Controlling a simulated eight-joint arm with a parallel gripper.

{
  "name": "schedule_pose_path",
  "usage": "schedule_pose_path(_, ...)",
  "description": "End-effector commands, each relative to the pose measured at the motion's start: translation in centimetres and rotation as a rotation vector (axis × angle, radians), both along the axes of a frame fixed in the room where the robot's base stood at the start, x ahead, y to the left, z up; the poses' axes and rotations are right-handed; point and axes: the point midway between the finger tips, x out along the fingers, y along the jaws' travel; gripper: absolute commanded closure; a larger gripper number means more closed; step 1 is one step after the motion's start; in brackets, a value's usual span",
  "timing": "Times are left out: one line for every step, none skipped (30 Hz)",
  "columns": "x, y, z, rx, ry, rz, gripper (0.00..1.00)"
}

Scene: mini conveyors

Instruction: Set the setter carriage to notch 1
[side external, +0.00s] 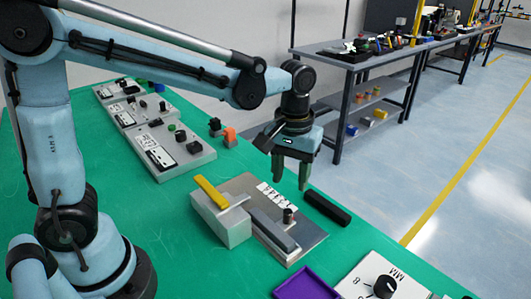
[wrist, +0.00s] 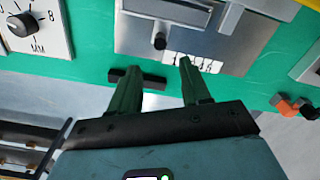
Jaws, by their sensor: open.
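The setter is a grey metal plate (side external: 238,185) on the green table, with a strip of white number labels (side external: 272,195) along one edge. A dark upright knob (side external: 287,215), which looks like the carriage's handle, stands by a dark grey bar on the plate. In the wrist view the knob (wrist: 159,41) is just left of the labels (wrist: 192,63), whose digits are too small to read surely. My gripper (side external: 290,184) is open and empty above the plate's label side, apart from the knob. Its spread fingers (wrist: 157,66) show in the wrist view, pointing toward the plate.
A grey block with a yellow bar (side external: 211,193) stands beside the plate. A black bar (side external: 326,208) lies close to the plate's edge. A purple tray (side external: 306,284) and a dial panel (side external: 384,287) are near the front. Switch panels (side external: 170,150) and an orange piece (side external: 229,137) are farther back.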

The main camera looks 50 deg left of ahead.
Motion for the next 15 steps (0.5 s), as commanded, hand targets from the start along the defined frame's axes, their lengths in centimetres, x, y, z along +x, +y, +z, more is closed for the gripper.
schedule_pose_path(0.0, 0.0, -0.7, 0.000, -0.001, 0.000, 0.53)
schedule_pose_path(0.0, 0.0, -1.1, -0.001, -0.001, 0.000, 0.53)
schedule_pose_path(0.0, 0.0, -1.8, -0.001, -0.001, -0.001, 0.53)
schedule_pose_path(0.0, 0.0, -2.2, -0.001, -0.001, -0.001, 0.53)
schedule_pose_path(0.0, 0.0, -2.7, -0.001, -0.001, -0.001, 0.53)
schedule_pose_path(0.0, 0.0, -3.3, -0.001, -0.001, -0.001, 0.53)
schedule_pose_path(0.0, 0.0, -3.8, -0.001, -0.001, -0.001, 0.53)
schedule_pose_path(0.0, 0.0, -4.3, 0.000, -0.002, -0.001, 0.53)
schedule_pose_path(0.0, 0.0, -4.9, 0.000, -0.002, -0.001, 0.53)
schedule_pose_path(0.0, 0.0, -5.3, 0.000, -0.002, -0.001, 0.53)
schedule_pose_path(0.0, 0.0, -5.8, 0.000, -0.002, -0.001, 0.53)
schedule_pose_path(0.0, 0.0, -6.4, 0.000, -0.002, -0.001, 0.53)
schedule_pose_path(0.0, 0.0, -6.9, 0.000, -0.002, -0.001, 0.53)
schedule_pose_path(0.0, 0.0, -7.3, 0.000, -0.002, -0.001, 0.53)
schedule_pose_path(0.0, 0.0, -7.8, 0.000, -0.002, -0.001, 0.53)
